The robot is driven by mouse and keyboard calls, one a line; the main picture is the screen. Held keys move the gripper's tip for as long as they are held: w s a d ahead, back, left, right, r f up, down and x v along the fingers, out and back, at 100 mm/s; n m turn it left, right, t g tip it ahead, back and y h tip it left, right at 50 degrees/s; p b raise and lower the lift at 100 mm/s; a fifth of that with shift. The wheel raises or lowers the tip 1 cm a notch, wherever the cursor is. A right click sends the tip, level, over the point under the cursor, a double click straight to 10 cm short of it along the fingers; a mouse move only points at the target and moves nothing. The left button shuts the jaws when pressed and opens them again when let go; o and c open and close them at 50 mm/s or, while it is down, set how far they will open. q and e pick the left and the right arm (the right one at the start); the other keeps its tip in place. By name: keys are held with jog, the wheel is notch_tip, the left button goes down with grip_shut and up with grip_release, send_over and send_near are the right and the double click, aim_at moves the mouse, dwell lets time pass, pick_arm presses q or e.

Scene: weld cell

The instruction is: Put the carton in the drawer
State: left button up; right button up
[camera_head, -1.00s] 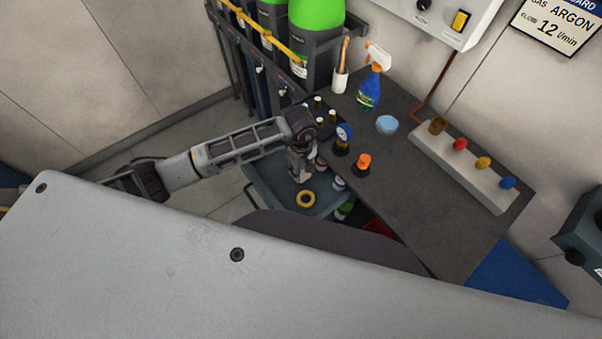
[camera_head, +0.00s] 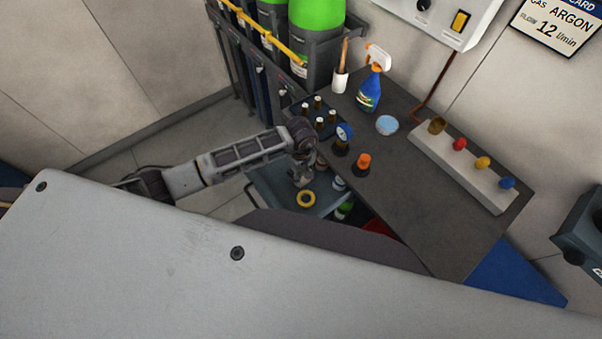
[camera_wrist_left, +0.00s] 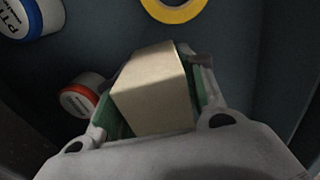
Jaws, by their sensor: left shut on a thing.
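My left gripper (camera_head: 303,179) is low over the open drawer (camera_head: 262,194) in the head view. In the left wrist view the left gripper (camera_wrist_left: 155,100) is shut on a tan carton (camera_wrist_left: 152,88), with a finger on either side of it. The carton is at or near the drawer's dark floor (camera_wrist_left: 235,60); I cannot tell whether it touches. In the head view the carton is hidden behind the gripper. My right gripper is not in view.
A yellow tape ring (camera_head: 306,198) lies in the drawer, also seen in the left wrist view (camera_wrist_left: 174,6). A red-and-white roll (camera_wrist_left: 84,95) and a blue-and-white PTFE roll (camera_wrist_left: 30,16) are beside the carton. The bench (camera_head: 400,190) borders the drawer on the right.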

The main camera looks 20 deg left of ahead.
pick_arm(q)
jog(key=shift+f, duration=0.15)
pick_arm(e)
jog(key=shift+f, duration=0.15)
pick_arm(q)
jog(key=o, duration=1.2)
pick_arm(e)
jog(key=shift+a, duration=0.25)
pick_arm(q)
notch_tip(320, 180, up, 11)
jog(key=shift+f+b, duration=0.15)
jog(key=shift+b, duration=0.55)
jog(key=shift+r, duration=0.8)
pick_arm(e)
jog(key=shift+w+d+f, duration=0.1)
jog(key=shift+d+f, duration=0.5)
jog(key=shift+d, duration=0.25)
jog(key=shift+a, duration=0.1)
